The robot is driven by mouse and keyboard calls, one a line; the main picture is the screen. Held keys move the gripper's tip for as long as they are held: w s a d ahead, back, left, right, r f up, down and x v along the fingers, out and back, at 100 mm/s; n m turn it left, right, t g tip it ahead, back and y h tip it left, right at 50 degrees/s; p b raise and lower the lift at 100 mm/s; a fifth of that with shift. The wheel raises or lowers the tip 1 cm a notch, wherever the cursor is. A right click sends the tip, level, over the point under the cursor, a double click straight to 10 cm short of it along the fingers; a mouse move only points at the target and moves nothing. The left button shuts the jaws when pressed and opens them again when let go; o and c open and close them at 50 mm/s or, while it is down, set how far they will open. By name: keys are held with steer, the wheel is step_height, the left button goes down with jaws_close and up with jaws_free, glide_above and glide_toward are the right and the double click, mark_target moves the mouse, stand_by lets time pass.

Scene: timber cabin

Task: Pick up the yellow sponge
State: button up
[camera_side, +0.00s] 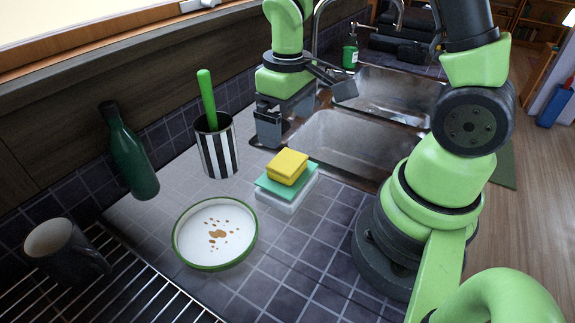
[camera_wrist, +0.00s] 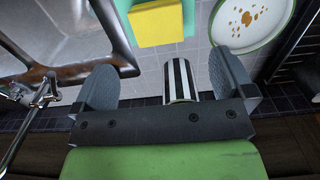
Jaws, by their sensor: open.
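The yellow sponge (camera_side: 287,167) lies on top of a teal-green layer (camera_side: 271,186) over a white block or tray (camera_side: 289,203) on the tiled counter, near the sink. In the wrist view the yellow sponge (camera_wrist: 158,24) is at the top middle, beyond my fingers. My gripper (camera_side: 268,143) is above the counter behind the sponge in the side view, between it and the tap. In the wrist view my gripper (camera_wrist: 163,84) has its two fingers wide apart with nothing held between them. The sponge is apart from the fingers.
A striped cup (camera_side: 217,147) with a green handle stands left of my gripper. A stained white dish (camera_side: 215,234) sits in front. A green bottle (camera_side: 128,152) and dark mug (camera_side: 65,250) are at left. A double sink (camera_side: 345,140) lies behind the sponge.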

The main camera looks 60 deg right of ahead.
mark_target(287, 161)
steer(key=f, duration=1)
steer(key=shift+w+d, duration=0.1)
steer(key=shift+d, duration=0.1)
steer(key=c, duration=0.9)
